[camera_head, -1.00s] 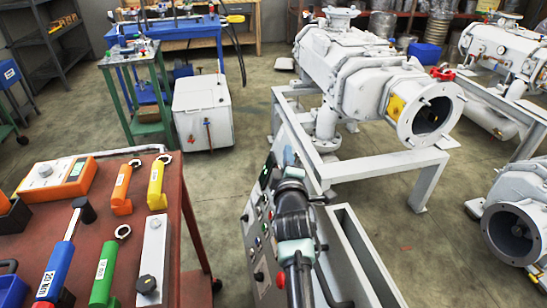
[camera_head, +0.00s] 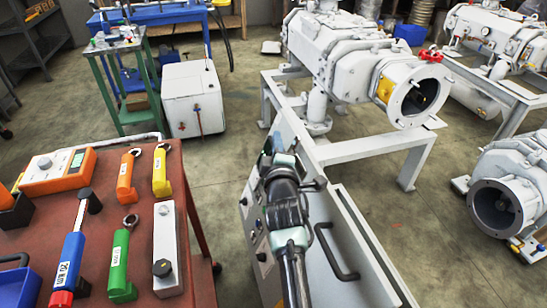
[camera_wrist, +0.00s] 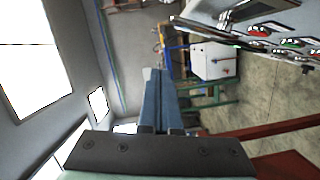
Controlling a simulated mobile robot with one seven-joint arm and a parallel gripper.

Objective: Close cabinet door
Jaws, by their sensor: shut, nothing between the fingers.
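The grey cabinet (camera_head: 375,283) stands at the bottom centre of the head view. A black bar handle (camera_head: 337,253) shows on its grey face, right of my arm. Its control panel with coloured buttons (camera_wrist: 285,40) is at the upper right of the wrist view, and my arm covers much of it in the head view. I cannot tell how far the door is open. My gripper (camera_head: 272,146) is over the panel's upper end, left of the handle and apart from it. In the wrist view its blue-grey fingers (camera_wrist: 155,75) are together and empty.
A red-brown table (camera_head: 110,225) with wrenches and a torque tester stands at the left. Grey pump machines (camera_head: 345,60) on a frame stand beyond the cabinet. A white box (camera_head: 195,98) and green stand (camera_head: 130,90) are behind. Floor is clear between table and box.

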